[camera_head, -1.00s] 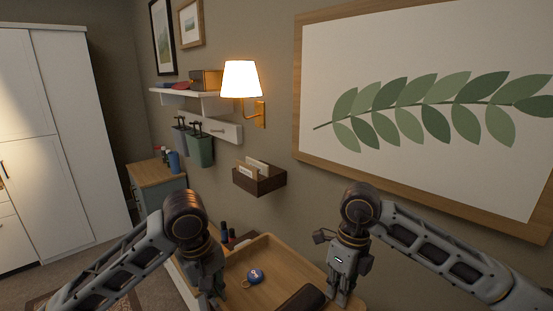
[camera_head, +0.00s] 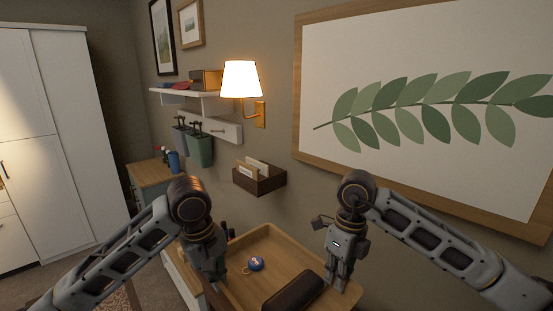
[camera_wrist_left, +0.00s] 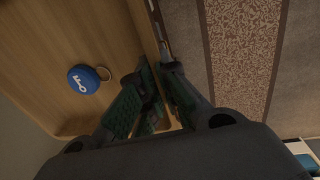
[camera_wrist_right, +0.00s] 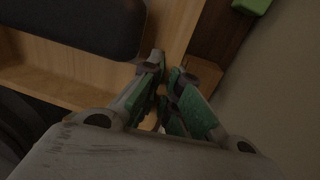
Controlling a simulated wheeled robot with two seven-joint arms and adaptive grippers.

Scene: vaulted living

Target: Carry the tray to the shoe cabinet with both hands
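The wooden tray (camera_head: 262,244) is at the bottom centre of the head view, with a blue round tag (camera_head: 256,264) and a dark brown case (camera_head: 295,291) in it. My left gripper (camera_head: 216,278) is at its left rim; the left wrist view shows the fingers (camera_wrist_left: 158,85) closed on either side of the rim. My right gripper (camera_head: 338,282) is at the right rim; the right wrist view shows its fingers (camera_wrist_right: 166,75) close together on that rim. A low grey-green cabinet with a wooden top (camera_head: 152,173) stands farther back; I cannot tell whether it is the shoe cabinet.
A white piece of furniture (camera_head: 178,272) is below and left of the tray. A wall letter holder (camera_head: 262,182), lamp (camera_head: 241,80) and shelf (camera_head: 190,94) are along the wall. A tall white wardrobe (camera_head: 75,130) stands left, with open floor before it. A patterned rug (camera_wrist_left: 240,50) lies below.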

